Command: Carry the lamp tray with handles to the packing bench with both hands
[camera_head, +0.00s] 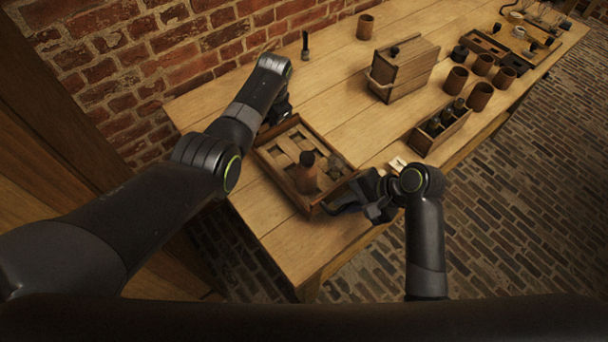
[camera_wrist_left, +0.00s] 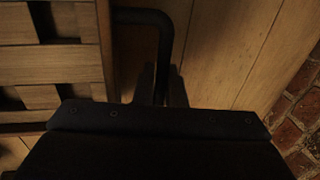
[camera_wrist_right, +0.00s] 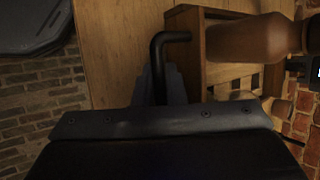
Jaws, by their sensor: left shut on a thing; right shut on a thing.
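The wooden lamp tray (camera_head: 277,181) is at the near left end of a long wooden bench (camera_head: 300,247). It has a slatted, divided inside and black bar handles. A brown bottle-shaped piece (camera_head: 306,174) stands in it, with a small rounded item (camera_head: 335,167) beside it. My left gripper (camera_head: 281,113) is at the tray's far end, shut on a black handle (camera_wrist_left: 165,38). My right gripper (camera_head: 346,205) is at the near right end, shut on the other handle (camera_wrist_right: 158,52). I cannot tell whether the tray touches the bench.
A lidded wooden box (camera_head: 402,70) stands behind the tray. A rack of dark bottles (camera_head: 440,127) is to its right, near the bench edge, with several brown cups (camera_head: 480,96) beyond. A brick wall (camera_head: 180,45) runs along the left. The brick floor (camera_head: 510,200) is open at right.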

